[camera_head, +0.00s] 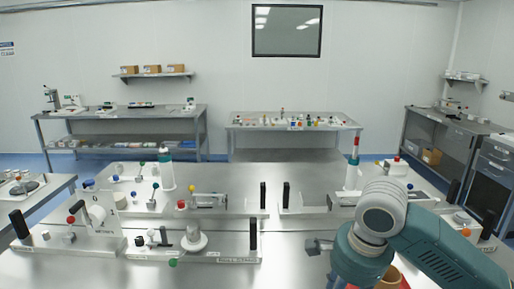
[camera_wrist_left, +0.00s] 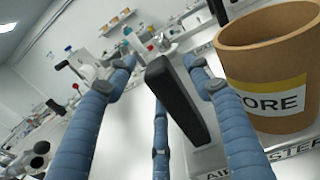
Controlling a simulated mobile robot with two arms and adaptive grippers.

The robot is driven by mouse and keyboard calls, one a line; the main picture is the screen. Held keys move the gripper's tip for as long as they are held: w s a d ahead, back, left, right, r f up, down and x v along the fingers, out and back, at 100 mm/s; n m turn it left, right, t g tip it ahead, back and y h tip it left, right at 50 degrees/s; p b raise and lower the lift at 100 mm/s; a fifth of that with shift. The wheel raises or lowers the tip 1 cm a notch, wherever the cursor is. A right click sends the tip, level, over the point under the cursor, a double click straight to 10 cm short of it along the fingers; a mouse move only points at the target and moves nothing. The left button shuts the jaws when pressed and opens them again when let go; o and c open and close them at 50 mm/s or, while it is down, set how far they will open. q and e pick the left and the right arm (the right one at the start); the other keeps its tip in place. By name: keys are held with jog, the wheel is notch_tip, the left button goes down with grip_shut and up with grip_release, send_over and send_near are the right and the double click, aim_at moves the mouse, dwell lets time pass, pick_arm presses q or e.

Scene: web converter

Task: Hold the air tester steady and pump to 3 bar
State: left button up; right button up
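In the left wrist view, the three blue fingers of my left gripper (camera_wrist_left: 160,95) are spread and extended. A black handle (camera_wrist_left: 180,100) stands between them, and the fingers do not curl around it; I cannot tell whether they touch it. A partly hidden label ending in "TESTER" (camera_wrist_left: 290,150) lies at the handle's base, on a pale plate. The rest of the air tester, with any gauge or pump lever, is not clear.
A brown core with a yellow and white band (camera_wrist_left: 268,75) stands close to the right of the handle. Its rim shows below my arm (camera_head: 391,280). Several fixtures with black posts and coloured knobs fill the steel table (camera_head: 290,243). Free steel lies around the table's front middle.

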pick_arm(q)
jog(key=s, duration=1.2)
jog(key=shift+d, duration=0.45)
